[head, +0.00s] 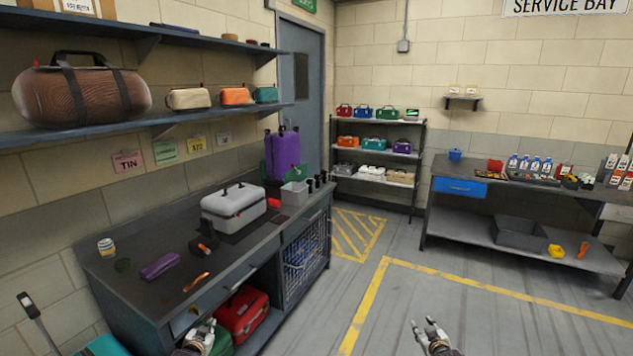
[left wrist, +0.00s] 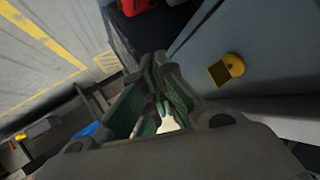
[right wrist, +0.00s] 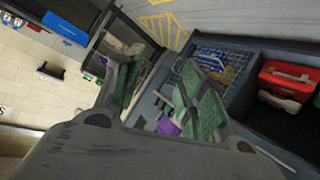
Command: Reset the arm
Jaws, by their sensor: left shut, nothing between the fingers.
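My left gripper (head: 203,328) is low in the head view, in front of the workbench's lower shelf. Its fingers are together with nothing between them; they also show in the left wrist view (left wrist: 160,95). My right gripper (head: 430,328) is at the bottom of the head view, over open floor to the right of the workbench. Its fingers stand apart and empty, as the right wrist view (right wrist: 160,95) shows. Both grippers are clear of the objects on the bench top.
The dark workbench (head: 130,285) holds a grey case (head: 233,205) and a purple pouch (head: 160,265). A red case (head: 242,313) sits on its lower shelf, close to my left gripper. A side bench (head: 490,235) stands at the right. The marked floor between is clear.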

